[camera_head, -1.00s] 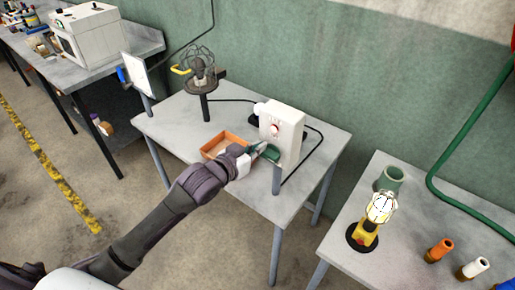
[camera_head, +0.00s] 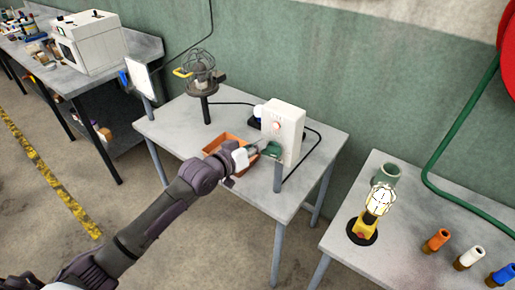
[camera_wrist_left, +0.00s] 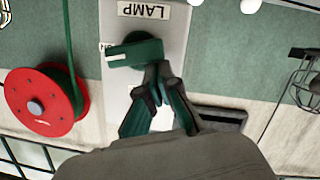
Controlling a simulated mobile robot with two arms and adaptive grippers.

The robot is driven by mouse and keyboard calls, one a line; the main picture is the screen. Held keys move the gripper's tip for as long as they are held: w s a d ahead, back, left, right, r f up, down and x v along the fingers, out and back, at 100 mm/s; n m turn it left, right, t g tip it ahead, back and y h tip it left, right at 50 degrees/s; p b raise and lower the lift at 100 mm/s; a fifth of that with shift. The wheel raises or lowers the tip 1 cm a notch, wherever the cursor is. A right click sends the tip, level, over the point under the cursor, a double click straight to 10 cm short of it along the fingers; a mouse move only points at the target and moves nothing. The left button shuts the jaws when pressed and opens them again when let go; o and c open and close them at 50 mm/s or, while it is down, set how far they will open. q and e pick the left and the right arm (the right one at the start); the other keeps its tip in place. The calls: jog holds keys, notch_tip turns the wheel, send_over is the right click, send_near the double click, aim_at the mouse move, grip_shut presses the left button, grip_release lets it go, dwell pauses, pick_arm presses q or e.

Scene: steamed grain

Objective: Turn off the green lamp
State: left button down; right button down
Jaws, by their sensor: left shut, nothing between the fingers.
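A white control box (camera_head: 291,124) stands on the middle table. A green rotary knob (camera_head: 272,149) is on its front. In the left wrist view the knob (camera_wrist_left: 137,52) lies sideways below an upside-down LAMP label (camera_wrist_left: 144,11); its white mark is at the left end, near small lettering. A caged lamp (camera_head: 201,74) stands at the back left of this table and looks unlit. My left gripper (camera_head: 257,149) is shut and empty close to the knob. In the left wrist view its fingertips (camera_wrist_left: 158,76) are at the knob's right end; contact cannot be told. My right gripper is out of view.
An orange tray (camera_head: 222,138) lies left of the box. A white panel (camera_head: 140,77) stands at the table's left edge. Cables run behind the box.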

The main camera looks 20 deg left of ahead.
pick_arm(q)
jog(key=shift+a+f+n, duration=0.1)
jog(key=shift+f+n, duration=0.15)
jog(key=shift+n, duration=0.15)
jog(key=shift+f+n+h+b, duration=0.2)
jog(key=shift+n+h+b, duration=0.15)
jog(key=shift+n+h, duration=0.05)
jog(key=shift+w+f+n+t+h+b, duration=0.15)
jog(key=shift+f+n+h+b, duration=0.4)
jog(key=shift+n+b, duration=1.05)
jog(key=shift+s+f+n+t+h+b, duration=0.2)
jog(key=shift+f+n+b, duration=0.45)
jog(key=shift+n+b, duration=1)
jog(key=shift+w+f+n+t+h+b, duration=0.2)
jog(key=shift+f+n+h+b, duration=0.4)
jog(key=shift+n+b, duration=1)
jog(key=shift+n, duration=0.45)
jog(key=shift+r, duration=0.1)
